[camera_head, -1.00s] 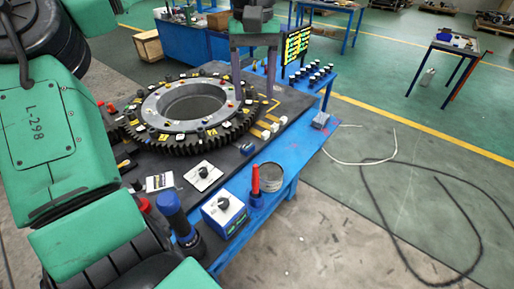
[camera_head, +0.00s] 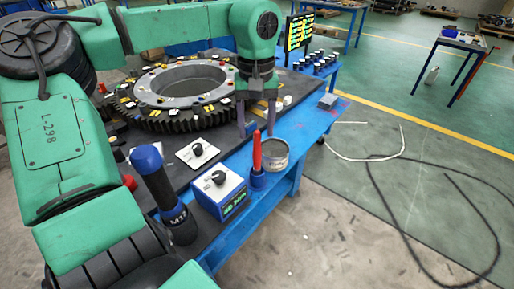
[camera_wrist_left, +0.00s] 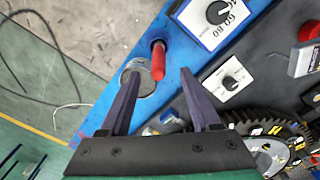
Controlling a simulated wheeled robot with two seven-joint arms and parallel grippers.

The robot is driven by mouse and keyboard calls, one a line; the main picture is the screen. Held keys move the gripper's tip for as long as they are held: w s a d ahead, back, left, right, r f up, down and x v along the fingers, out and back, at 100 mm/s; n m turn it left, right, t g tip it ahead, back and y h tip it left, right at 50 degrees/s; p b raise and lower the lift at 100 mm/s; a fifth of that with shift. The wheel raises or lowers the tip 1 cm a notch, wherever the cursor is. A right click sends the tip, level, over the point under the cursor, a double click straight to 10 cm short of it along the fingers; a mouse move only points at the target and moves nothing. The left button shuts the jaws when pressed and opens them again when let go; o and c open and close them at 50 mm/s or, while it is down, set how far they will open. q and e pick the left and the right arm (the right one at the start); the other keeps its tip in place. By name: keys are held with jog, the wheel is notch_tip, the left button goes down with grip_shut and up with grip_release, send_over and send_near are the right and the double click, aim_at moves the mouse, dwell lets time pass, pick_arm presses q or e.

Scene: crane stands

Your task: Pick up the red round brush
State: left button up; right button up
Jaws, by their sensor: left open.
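The red round brush (camera_head: 257,150) stands upright, its lower end in a dark blue holder (camera_head: 257,181) on the blue table edge. My left gripper (camera_head: 256,124) is open and empty, with its fingers pointing down just behind and above the brush. In the left wrist view the red brush (camera_wrist_left: 158,62) shows between and just beyond the tips of the open gripper (camera_wrist_left: 160,72). The brush does not touch the fingers as far as I can tell. My right gripper is not in view.
A grey round tin (camera_head: 276,160) stands right beside the brush. A blue box with a dial (camera_head: 220,190) and a dark blue-topped torch-like tool (camera_head: 160,190) stand to the left. A large gear ring (camera_head: 185,90) lies behind. Floor at right holds loose cables (camera_head: 375,155).

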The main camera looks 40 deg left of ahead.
aim_at(257, 145)
pick_arm(q)
jog(key=f, duration=0.3)
jog(key=f+p, duration=0.1)
jog(key=shift+s+d+f, duration=0.2)
jog(key=shift+s+d, duration=0.05)
jog(key=shift+d, duration=0.05)
jog(key=shift+w+a+f, duration=0.1)
jog(key=shift+f, duration=0.3)
grip_shut()
jog(key=shift+r, duration=0.1)
